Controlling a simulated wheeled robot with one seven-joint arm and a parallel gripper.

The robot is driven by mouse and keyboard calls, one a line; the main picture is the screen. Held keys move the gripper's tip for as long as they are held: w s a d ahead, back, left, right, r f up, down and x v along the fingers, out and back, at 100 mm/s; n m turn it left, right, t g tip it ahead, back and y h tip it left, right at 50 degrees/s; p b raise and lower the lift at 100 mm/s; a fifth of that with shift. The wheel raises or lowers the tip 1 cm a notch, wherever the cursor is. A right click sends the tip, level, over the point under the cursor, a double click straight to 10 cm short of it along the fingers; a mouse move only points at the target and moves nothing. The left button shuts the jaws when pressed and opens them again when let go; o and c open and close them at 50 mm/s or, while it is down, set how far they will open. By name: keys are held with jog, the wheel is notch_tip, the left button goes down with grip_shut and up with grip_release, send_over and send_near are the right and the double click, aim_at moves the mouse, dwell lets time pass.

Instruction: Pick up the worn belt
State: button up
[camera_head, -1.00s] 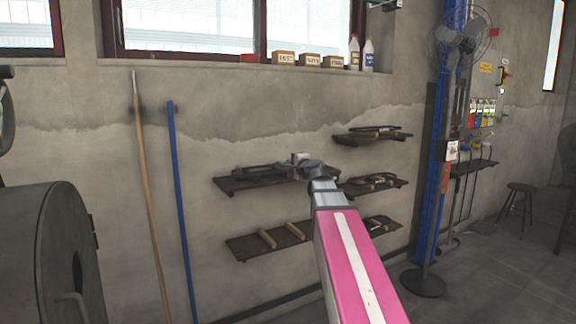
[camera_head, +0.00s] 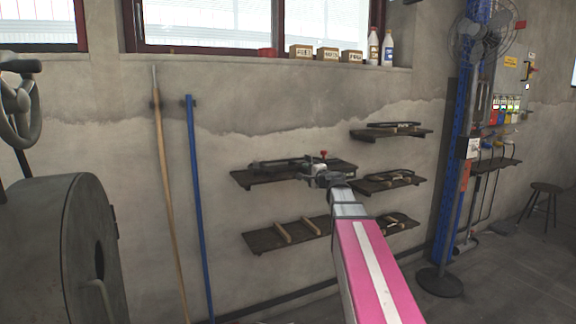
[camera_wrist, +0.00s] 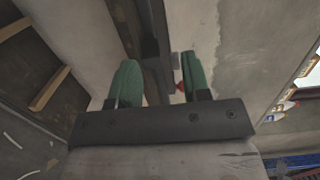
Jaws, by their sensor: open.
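I cannot pick out the worn belt for certain in either view. My gripper (camera_head: 322,177) is in front of the upper left shelf (camera_head: 245,180), near its right end. In the wrist view, my gripper (camera_wrist: 160,78) is open, its two green-padded fingers apart. A dark bar-like tool (camera_wrist: 152,45) shows beyond and between the fingers, and I see no grip on it. In the head view a dark long tool (camera_head: 278,163) lies on that shelf, with a red knob (camera_head: 324,153) just above my gripper.
Dark curved items lie on the upper right shelf (camera_head: 420,133) and the middle right shelf (camera_head: 418,181). The lower left shelf (camera_head: 262,243) bears wooden bars. A wooden pole (camera_head: 165,190) and a blue pole (camera_head: 195,210) lean on the wall. A grey drum (camera_head: 55,240) stands left.

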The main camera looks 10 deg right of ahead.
aim_at(295, 166)
jog(key=x, duration=1)
jog(key=shift+d, duration=0.15)
grip_shut()
